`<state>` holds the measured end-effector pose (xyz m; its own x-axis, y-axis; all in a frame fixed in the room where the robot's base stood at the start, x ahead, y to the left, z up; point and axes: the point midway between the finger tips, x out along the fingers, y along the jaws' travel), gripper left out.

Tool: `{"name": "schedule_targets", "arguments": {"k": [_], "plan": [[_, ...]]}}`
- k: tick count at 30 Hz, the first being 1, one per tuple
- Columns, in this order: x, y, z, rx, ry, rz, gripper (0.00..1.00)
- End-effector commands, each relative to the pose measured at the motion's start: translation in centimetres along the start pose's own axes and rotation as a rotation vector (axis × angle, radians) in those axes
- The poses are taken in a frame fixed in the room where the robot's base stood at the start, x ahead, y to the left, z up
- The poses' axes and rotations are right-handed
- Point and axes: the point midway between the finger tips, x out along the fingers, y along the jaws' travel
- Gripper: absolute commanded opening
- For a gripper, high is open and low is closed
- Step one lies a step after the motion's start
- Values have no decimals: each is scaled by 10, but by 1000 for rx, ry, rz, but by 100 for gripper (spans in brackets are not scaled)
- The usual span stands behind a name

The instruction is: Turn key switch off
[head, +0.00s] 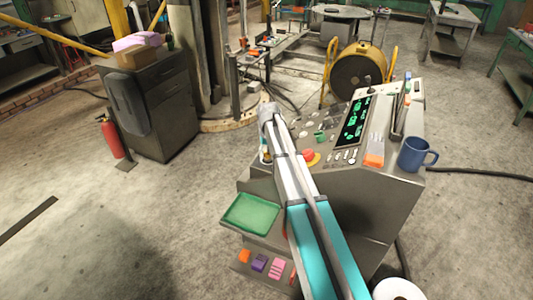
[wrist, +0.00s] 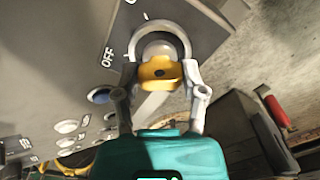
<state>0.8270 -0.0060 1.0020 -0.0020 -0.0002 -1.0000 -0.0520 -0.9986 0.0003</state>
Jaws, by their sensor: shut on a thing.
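The key switch (wrist: 184,32) shows in the wrist view as a round grey collar on a grey panel. A yellow key (wrist: 160,70) with a small dark hole projects from it. The label OFF (wrist: 107,57) and a short white mark are printed at the collar's left, with another mark above. My gripper (wrist: 160,76) has one finger on each side of the yellow key and is shut on it. The key's broad bow lies across the picture, and its shaft is hidden. In the head view my arm reaches over the console's left side; the key is not clear there.
The grey console (head: 385,195) carries buttons, a red mushroom button (head: 308,154) and a green-lit display (head: 354,120). A blue mug (head: 414,155) stands at its right edge. A green tray (head: 250,212) sits low at the front. Open floor lies left.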

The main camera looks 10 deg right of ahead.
Motion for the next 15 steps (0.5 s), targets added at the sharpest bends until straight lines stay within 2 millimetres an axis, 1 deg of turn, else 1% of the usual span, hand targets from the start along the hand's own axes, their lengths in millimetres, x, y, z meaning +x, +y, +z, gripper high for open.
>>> {"name": "schedule_targets", "arguments": {"k": [1,6,15], "plan": [[0,0,-4,-26,8,0,6],[0,0,-4,-99,8,0,6],[0,0,-4,-139,8,0,7]]}}
